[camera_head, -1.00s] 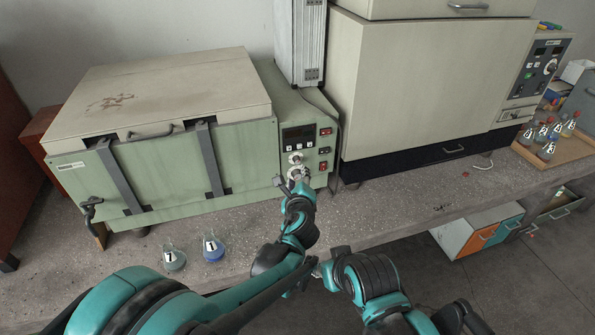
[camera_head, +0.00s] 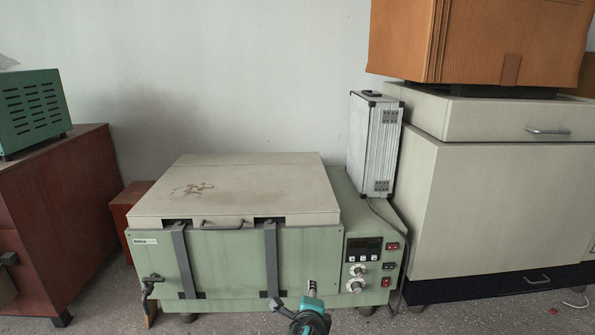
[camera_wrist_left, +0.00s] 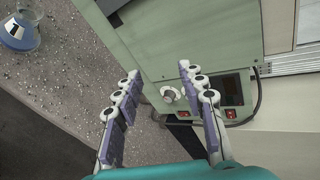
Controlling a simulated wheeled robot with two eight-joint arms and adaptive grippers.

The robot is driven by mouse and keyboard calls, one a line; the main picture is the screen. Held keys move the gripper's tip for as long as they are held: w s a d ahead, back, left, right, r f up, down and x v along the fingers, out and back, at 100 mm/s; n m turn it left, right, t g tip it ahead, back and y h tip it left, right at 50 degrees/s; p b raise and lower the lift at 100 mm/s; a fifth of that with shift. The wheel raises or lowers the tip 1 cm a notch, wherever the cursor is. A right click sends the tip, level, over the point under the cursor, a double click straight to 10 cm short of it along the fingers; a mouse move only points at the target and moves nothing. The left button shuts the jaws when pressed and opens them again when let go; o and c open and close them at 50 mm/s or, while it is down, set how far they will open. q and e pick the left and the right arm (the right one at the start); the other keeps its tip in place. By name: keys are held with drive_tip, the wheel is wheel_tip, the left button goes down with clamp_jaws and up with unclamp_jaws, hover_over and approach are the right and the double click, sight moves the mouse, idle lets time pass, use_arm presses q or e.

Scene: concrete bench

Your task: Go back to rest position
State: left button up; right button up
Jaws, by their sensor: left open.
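My left gripper (camera_wrist_left: 158,70) is open and empty in the left wrist view, its two jointed fingers apart. A round control knob (camera_wrist_left: 168,94) of the green lab oven shows beyond and between the fingers. The oven's control panel (camera_head: 374,262) with two knobs is to the right of that part. My right gripper is not in view.
A large beige cabinet (camera_head: 490,200) is further right, with an orange box (camera_head: 480,40) on top. A red-brown cabinet (camera_head: 65,210) stands at left. A blue flask (camera_wrist_left: 18,32) is on the bench in the wrist view.

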use_arm(q)
drive_tip(key=s+a+n+g+y, duration=0.1)
drive_tip(key=s+a+n, duration=0.4)
drive_tip(key=a, duration=0.3)
drive_tip(key=s+a+n+g+y, duration=0.1)
drive_tip(key=s+a+n+g, duration=0.1)
drive_tip(key=s+a+n, duration=0.45)
drive_tip(key=s+a+f+n+g, duration=0.1)
drive_tip(key=s+a+f+n, duration=0.1)
drive_tip(key=s+n, duration=0.3)
drive_tip(key=s+a+f+n+g+h, duration=0.1)
drive_tip(key=s+a+f+n, duration=0.2)
drive_tip(key=s+a+n, duration=0.2)
drive_tip(key=s, duration=0.2)
drive_tip(key=shift+s+a+g, duration=0.3)
drive_tip(key=shift+f, duration=0.1)
